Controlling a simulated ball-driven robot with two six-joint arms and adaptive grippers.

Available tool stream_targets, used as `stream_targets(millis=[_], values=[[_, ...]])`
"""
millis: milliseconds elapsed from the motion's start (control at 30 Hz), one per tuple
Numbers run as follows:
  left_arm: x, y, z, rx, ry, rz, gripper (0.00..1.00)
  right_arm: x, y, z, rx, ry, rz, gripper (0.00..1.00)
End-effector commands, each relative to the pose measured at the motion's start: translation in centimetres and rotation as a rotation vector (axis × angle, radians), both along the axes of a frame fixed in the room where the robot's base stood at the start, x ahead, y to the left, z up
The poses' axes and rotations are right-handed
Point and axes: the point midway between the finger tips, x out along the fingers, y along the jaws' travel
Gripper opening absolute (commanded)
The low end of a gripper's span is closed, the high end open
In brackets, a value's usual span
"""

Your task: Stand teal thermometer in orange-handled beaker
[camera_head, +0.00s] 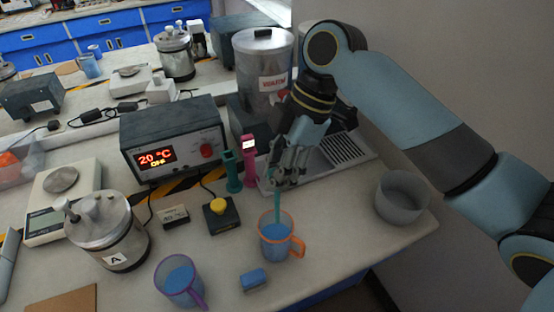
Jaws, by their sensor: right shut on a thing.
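The orange-handled beaker (281,245) stands upright on the bench near the front, with an orange rim and blue liquid inside. My right gripper (286,182) is above the beaker, pointing down, shut on the teal thermometer (277,205). The thermometer is a thin teal rod held near upright, its lower part at the beaker's mouth. I cannot tell how deep its lower end is. My left gripper is not in view.
A purple-handled beaker (181,283) and a blue block (253,279) are near the front edge. A black box with a yellow button (219,207), a teal stand (232,172) and a magenta stand (249,158) are left of the gripper. A grey bowl (401,198) is at right.

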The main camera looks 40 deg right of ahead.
Motion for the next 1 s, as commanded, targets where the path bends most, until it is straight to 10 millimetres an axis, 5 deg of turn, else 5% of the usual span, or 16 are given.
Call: stream_targets(millis=[333, 1000], values=[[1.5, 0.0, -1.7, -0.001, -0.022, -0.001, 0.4, 0.0, 0.0, -3.0, 0.0, 0.0, -0.001, 0.0], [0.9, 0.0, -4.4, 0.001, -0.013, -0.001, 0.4, 0.0, 0.0, -7.6, 0.001, 0.0, 0.0, 0.0]])
